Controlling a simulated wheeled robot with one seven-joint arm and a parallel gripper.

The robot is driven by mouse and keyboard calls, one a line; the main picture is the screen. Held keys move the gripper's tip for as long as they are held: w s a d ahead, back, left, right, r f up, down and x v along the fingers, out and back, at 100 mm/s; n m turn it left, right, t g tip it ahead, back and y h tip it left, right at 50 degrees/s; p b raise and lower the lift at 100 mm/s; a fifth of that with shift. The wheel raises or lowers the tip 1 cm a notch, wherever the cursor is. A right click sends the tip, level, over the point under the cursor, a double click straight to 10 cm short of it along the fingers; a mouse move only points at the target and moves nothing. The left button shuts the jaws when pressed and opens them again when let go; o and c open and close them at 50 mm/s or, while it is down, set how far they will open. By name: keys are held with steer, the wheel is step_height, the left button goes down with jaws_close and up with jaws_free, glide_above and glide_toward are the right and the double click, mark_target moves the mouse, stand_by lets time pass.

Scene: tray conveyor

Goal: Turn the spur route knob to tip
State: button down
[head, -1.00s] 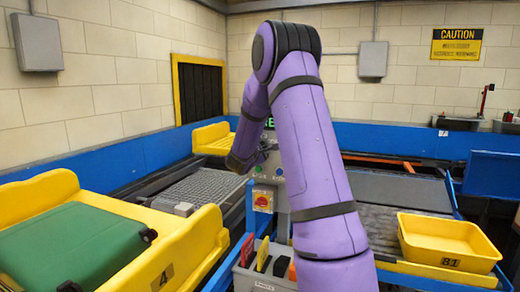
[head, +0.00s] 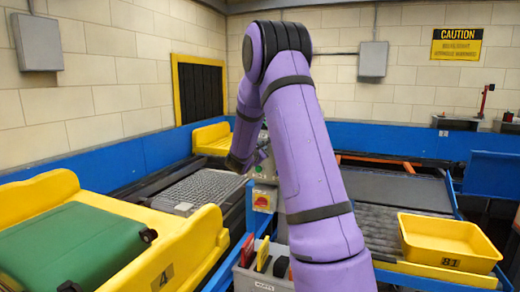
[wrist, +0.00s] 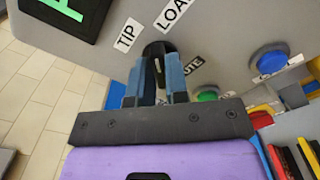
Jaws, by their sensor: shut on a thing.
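The spur route knob (wrist: 158,48) is black and round, on a grey control panel (wrist: 225,35) in the wrist view. White labels reading TIP (wrist: 127,35) and LOAD (wrist: 172,14) sit beside it, and a partly hidden label ending in UTE (wrist: 193,64) is on its other side. My gripper (wrist: 157,72) is shut on the knob, one blue-grey finger on each side. The fingers hide part of the knob, and I cannot tell which label it points to. In the head view my gripper (head: 263,153) is at the panel, mostly behind my purple arm.
A green button (wrist: 207,94) and a blue button (wrist: 268,58) are near the knob. A red-and-yellow switch (head: 264,199) is below on the panel's stand.

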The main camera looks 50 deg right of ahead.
steer(key=shift+w+a+n, duration=0.1)
steer(key=shift+w+n, duration=0.05)
steer(key=shift+n, duration=4.05)
steer(key=c, duration=1.1)
jaws_free()
steer(key=v, duration=1)
steer(key=shift+s+a, duration=0.2)
steer(key=shift+a, duration=0.15)
